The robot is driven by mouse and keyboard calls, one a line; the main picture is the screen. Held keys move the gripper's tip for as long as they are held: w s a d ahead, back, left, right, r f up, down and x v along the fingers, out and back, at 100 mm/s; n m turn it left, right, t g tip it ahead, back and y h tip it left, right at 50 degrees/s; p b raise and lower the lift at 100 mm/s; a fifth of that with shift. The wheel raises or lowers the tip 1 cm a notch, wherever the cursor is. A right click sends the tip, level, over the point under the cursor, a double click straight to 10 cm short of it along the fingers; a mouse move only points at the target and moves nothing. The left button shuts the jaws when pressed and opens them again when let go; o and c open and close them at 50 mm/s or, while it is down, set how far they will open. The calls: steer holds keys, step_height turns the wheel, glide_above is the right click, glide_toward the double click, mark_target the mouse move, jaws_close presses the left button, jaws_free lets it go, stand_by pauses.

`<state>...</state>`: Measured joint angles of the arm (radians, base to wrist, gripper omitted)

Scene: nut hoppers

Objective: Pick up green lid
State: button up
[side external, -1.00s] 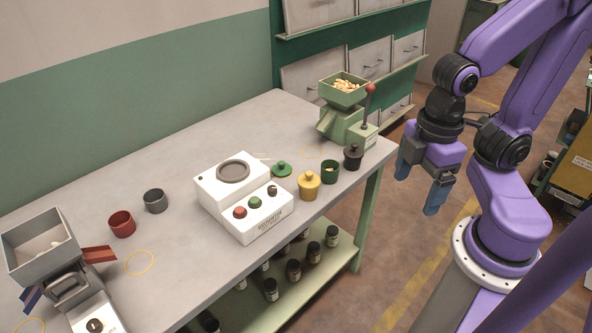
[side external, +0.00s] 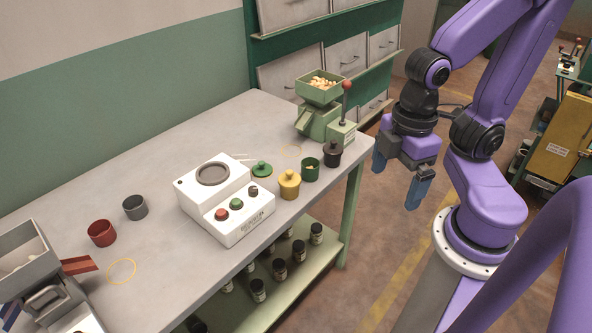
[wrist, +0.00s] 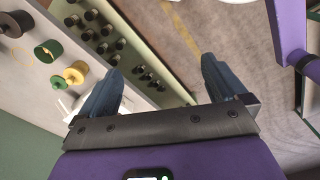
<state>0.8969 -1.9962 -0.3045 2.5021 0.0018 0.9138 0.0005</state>
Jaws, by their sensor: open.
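The green lid (side external: 262,169) is a small round disc with a knob, lying on the grey table between the white machine and the yellow lidded pot. It also shows at the left in the wrist view (wrist: 57,82). My gripper (side external: 399,178) is open and empty, beyond the table's right edge over the floor, well apart from the lid. In the wrist view its two blue fingers (wrist: 160,70) are spread, with nothing between them. A green cup (side external: 310,170) without a lid, with nuts inside, stands right of the yellow pot.
The yellow pot (side external: 289,185) and a dark lidded pot (side external: 333,154) stand near the lid. The white machine (side external: 225,200) is left of it, the green nut hopper (side external: 320,108) behind. Red (side external: 102,233) and grey (side external: 135,208) cups stand further left. A lower shelf holds several dark jars.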

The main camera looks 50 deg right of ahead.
steer(key=w+a+r+m, duration=0.1)
steer(key=w+a+m, duration=0.15)
steer(key=w, duration=0.25)
steer(key=w+a+m, duration=0.2)
steer(key=w+m, duration=0.2)
steer(key=w, duration=0.1)
steer(key=m, duration=2.2)
glide_above(261, 163)
step_height(261, 163, down, 8)
step_height(261, 163, down, 17)
steer(key=shift+w+d+r, duration=0.1)
steer(key=c, duration=1.1)
